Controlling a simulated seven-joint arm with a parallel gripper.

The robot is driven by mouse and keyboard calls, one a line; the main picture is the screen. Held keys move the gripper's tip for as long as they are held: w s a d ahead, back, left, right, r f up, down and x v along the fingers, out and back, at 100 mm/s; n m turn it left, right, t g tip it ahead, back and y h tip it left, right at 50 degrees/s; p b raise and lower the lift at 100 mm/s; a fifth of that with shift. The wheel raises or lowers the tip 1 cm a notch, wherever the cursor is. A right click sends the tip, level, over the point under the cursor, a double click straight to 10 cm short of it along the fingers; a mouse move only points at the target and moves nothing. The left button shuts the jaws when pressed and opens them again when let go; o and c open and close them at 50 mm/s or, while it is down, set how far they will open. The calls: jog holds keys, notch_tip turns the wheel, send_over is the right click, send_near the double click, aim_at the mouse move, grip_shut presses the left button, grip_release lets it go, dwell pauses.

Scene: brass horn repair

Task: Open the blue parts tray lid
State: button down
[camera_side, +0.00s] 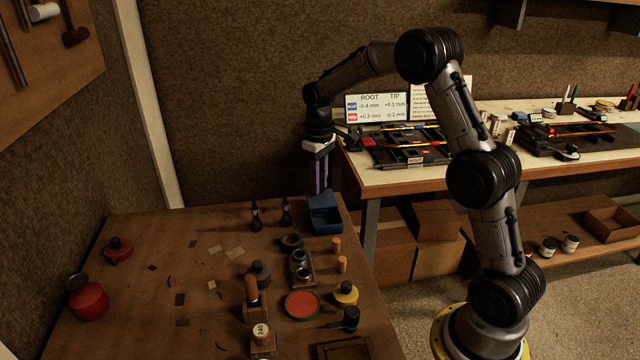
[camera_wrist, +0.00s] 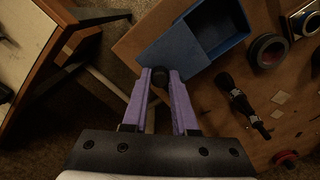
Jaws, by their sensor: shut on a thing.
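The blue parts tray (camera_side: 326,226) stands at the far right corner of the wooden table. In the wrist view the tray (camera_wrist: 232,38) shows an open, dark blue interior. Its flat blue lid (camera_wrist: 165,52) lies to the left of that opening, toward my fingers; I cannot tell whether it is slid or hinged. My gripper (camera_wrist: 160,76) is shut on a small dark round knob (camera_wrist: 160,77) at the lid's near edge, between the purple fingertips. In the side view my gripper (camera_side: 322,188) points down just behind the tray.
Two dark bottles (camera_side: 270,213) stand left of the tray. A dark ring-shaped dish (camera_side: 291,241) and wooden pegs (camera_side: 342,264) stand in front of it. A workbench (camera_side: 400,180) is behind and to the right, across a gap beyond the table edge.

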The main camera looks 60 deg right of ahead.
jog(key=c, duration=0.7)
grip_release()
jog(key=shift+r, duration=0.15)
notch_tip(320, 180, up, 14)
jog(key=shift+f, duration=0.2)
